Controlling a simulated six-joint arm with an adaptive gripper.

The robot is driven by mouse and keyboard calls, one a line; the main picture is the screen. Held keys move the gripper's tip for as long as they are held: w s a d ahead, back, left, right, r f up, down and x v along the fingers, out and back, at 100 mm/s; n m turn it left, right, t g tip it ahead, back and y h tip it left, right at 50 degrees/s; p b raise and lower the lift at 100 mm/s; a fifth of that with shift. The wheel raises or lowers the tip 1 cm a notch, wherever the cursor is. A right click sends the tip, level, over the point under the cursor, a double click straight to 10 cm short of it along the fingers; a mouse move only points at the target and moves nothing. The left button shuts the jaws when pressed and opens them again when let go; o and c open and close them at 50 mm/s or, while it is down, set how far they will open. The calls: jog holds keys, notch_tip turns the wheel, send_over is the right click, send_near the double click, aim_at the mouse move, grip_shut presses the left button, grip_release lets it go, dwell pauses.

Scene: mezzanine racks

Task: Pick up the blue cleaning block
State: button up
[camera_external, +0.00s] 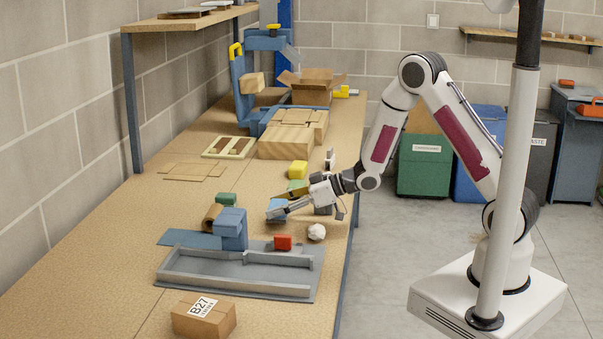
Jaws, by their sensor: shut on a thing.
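The blue cleaning block (277,204) is small and light blue, in the middle of the bench. My gripper (276,212) reaches in from the right, low over the bench, and is shut on it. The near finger crosses in front of the block and hides part of it. I cannot tell whether the block touches the bench top.
A blue stepped fixture (231,226) and brown roll (212,217) stand to the left. A red block (283,242), crumpled white ball (316,232) and grey tray (180,279) lie in front. Green (226,199) and yellow (298,168) blocks lie behind.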

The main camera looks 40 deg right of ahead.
aim_at(278, 203)
jog(key=shift+r, duration=3.85)
